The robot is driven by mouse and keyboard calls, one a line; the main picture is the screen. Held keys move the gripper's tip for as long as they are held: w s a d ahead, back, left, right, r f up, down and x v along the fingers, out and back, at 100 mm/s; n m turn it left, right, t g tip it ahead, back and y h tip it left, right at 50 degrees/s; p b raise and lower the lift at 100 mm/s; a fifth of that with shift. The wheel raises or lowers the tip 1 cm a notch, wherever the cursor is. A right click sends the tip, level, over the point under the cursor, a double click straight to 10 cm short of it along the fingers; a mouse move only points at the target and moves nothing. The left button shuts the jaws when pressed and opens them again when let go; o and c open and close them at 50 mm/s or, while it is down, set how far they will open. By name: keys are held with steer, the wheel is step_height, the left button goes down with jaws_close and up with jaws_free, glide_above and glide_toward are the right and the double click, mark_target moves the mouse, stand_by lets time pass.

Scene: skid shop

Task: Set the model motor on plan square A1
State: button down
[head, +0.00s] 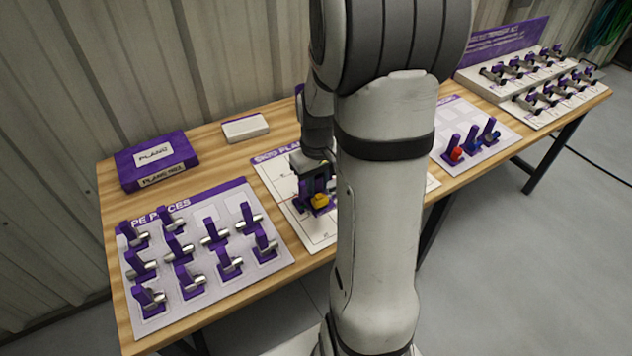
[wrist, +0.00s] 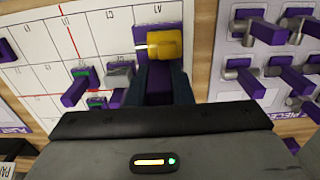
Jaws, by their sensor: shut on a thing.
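The model motor is a yellow cylinder with a silver shaft on a purple base with an upright purple handle. My gripper (wrist: 160,75) is shut on the motor (wrist: 165,44) by its handle. In the head view my gripper (head: 315,172) points down, with the yellow motor (head: 320,201) under it, partly hidden by my arm. The motor is over the white plan sheet (wrist: 115,25), which has grid squares and red lines. I cannot tell whether its base touches the sheet. The square labels are too small and blurred to pick out A1 surely.
On the plan, green-marked purple pieces (wrist: 75,88) and a grey one (wrist: 119,74) stand close beside the motor. A pipe pieces board (head: 150,318) lies left, a board with red and blue pieces (head: 487,120) right. A purple box (head: 155,160) and white block (head: 245,127) stand behind.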

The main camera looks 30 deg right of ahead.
mark_target(317, 194)
steer(key=shift+f+b, duration=1.45)
steer(key=shift+f, duration=0.55)
steer(key=shift+f+b, duration=1.45)
steer(key=shift+f, duration=0.35)
steer(key=shift+f+b, duration=0.5)
steer(key=shift+f, duration=0.15)
steer(key=c, duration=1.2)
jaws_free()
steer(key=shift+r+p, duration=0.45)
steer(key=shift+r, duration=0.1)
steer(key=shift+r, duration=0.15)
